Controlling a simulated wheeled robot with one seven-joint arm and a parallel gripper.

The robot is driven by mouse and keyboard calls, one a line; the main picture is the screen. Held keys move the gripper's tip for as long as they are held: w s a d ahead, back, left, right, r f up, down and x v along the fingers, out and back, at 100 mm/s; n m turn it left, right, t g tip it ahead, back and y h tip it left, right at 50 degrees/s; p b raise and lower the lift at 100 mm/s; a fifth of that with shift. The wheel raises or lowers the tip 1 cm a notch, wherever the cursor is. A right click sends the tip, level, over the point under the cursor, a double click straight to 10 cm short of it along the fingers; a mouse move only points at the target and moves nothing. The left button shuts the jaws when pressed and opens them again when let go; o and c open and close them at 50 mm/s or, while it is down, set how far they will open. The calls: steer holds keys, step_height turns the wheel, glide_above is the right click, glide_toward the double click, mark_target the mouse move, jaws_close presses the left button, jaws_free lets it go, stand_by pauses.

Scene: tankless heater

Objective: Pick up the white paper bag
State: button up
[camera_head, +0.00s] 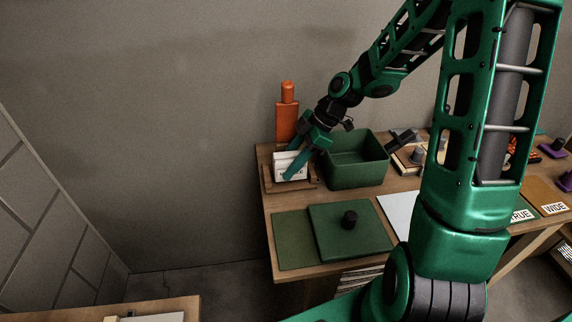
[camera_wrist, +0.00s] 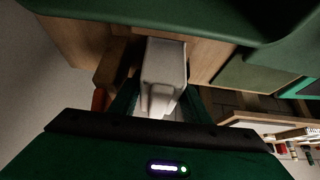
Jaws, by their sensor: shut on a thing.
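The white paper bag (camera_head: 290,168) stands in a small wooden tray (camera_head: 268,186) at the table's left end in the head view. Dark print shows on its front. My gripper (camera_head: 297,165) reaches down to it, with one green finger across its front. In the wrist view the white bag (camera_wrist: 163,75) lies between the two green fingers of my gripper (camera_wrist: 160,103), which is shut on it. The head view does not clearly show whether the bag is clear of the tray.
A green bin (camera_head: 355,165) stands close on the right of the bag. An orange bottle (camera_head: 287,115) stands behind it. A green lidded board with a black knob (camera_head: 350,228) lies in front. Wooden blocks (camera_head: 408,158) lie right of the bin. Open floor lies left of the table.

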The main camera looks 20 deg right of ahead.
steer(key=s, duration=0.2)
steer(key=s+r, duration=0.1)
steer(key=shift+s+a, duration=0.1)
steer(key=shift+a, duration=0.2)
step_height(320, 180, up, 13)
steer(key=shift+f, duration=0.1)
stand_by(0.5)
